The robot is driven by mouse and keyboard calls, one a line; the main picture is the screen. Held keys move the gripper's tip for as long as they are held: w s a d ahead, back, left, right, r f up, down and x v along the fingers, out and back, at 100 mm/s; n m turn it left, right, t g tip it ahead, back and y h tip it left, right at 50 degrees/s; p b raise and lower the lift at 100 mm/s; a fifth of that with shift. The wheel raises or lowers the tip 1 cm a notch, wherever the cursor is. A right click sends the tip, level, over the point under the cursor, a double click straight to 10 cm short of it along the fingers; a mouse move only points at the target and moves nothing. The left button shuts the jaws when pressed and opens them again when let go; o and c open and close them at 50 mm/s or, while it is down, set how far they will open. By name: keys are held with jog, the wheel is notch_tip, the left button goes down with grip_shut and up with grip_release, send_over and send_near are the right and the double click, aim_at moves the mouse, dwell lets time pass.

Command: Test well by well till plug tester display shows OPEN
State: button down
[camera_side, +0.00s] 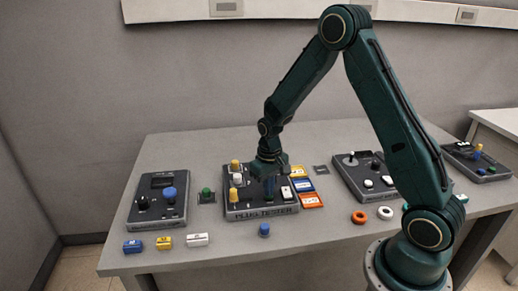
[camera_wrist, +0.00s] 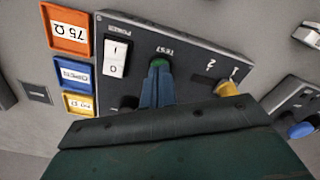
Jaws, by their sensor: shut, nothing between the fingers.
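The plug tester (camera_side: 262,211) is a dark box on the table, lettered PLUG TESTER along its front. Yellow plugs (camera_side: 234,194) and a white knob (camera_side: 237,180) stand on its left part; a yellow plug (camera_wrist: 228,88) shows by the mark 1 in the wrist view, with a 2 beside it. My gripper (camera_side: 270,194) is shut and empty, pointing down over the tester. In the wrist view my fingertips (camera_wrist: 158,80) are at the green TEST button (camera_wrist: 159,62); I cannot tell whether they press it. The white POWER switch (camera_wrist: 115,58) is beside it. No display reading is legible.
Orange, blue and yellow label tiles (camera_wrist: 68,28) line the tester's side; they read 75 Ω, OPEN and another value. A dark device with a blue knob (camera_side: 158,200) stands left, another device (camera_side: 366,176) right. Loose blocks (camera_side: 165,242), a blue cylinder (camera_side: 264,230) and rings (camera_side: 359,217) lie in front.

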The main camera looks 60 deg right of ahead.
jog(key=shift+r, duration=3.05)
jog(key=shift+r, duration=0.25)
jog(key=s+a+r+t, duration=0.1)
jog(key=s+a+r, duration=0.15)
jog(key=r, duration=0.25)
jog(key=s+a+r+n+t, duration=0.1)
jog(key=s+r, duration=0.2)
jog(key=r, duration=0.1)
jog(key=s+a+r+t, duration=0.1)
jog(key=s+a+r, duration=0.15)
jog(key=r, duration=0.25)
jog(key=s+a+r+n+t, duration=0.1)
jog(key=s+r, duration=0.1)
jog(key=s, duration=0.5)
jog(key=s+a+r+n+t, duration=0.1)
jog(key=s+a+r, duration=0.1)
jog(key=s, duration=0.5)
jog(key=shift+s+a+r+t, duration=0.25)
jog(key=shift+s+r+t, duration=0.05)
jog(key=shift+r, duration=0.4)
dwell(0.4)
